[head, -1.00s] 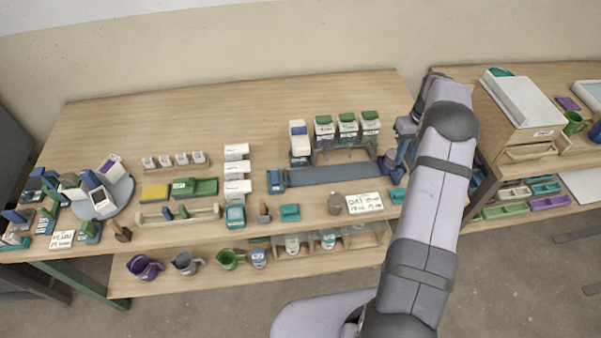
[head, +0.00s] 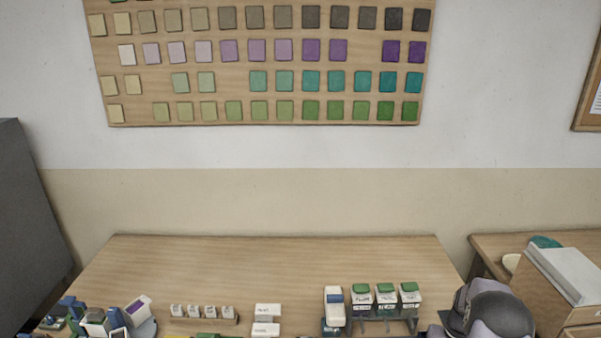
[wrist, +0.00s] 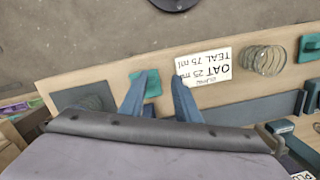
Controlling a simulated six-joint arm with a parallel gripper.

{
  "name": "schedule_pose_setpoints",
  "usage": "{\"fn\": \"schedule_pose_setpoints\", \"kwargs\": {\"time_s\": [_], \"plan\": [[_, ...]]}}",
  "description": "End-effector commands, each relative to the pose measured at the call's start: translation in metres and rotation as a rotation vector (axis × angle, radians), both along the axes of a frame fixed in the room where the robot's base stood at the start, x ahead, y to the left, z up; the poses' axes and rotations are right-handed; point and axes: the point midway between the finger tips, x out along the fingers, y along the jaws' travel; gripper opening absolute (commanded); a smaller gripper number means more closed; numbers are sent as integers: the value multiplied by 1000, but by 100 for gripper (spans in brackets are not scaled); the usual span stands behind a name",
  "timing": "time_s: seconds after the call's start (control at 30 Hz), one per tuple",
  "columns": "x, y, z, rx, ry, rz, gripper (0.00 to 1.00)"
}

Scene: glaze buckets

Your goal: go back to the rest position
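My gripper (wrist: 159,84) shows in the wrist view with its two blue fingers apart and nothing held between them. A small teal block (wrist: 153,84) shows near the left fingertip, on the wooden bench edge below. A white card (wrist: 204,68) reading "OAT 25 ml, TEAL 75 ml", upside down in this view, lies just past the right fingertip. In the head view only a rounded grey part of my arm shows at the bottom right; the gripper is out of that frame.
A glass jar (wrist: 263,60) stands beside the card. In the head view, green-topped containers (head: 386,299) on a rack stand left of my arm, and a wooden drawer box (head: 570,285) is to its right. The back of the bench (head: 270,260) is clear. A tile board (head: 265,65) hangs above.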

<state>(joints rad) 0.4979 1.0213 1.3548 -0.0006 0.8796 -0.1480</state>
Motion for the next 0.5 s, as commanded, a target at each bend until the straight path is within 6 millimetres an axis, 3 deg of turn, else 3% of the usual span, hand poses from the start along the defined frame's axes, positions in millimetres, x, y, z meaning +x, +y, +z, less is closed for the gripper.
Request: {"fn": "schedule_pose_setpoints", "kwargs": {"time_s": [0.1, 0.2, 0.5], "plan": [[-44, 24, -7, 28, 67, -51, 30], [-77, 47, -2, 42, 113, -77, 30], [-170, 127, 48, 54, 189, -30, 30]]}}
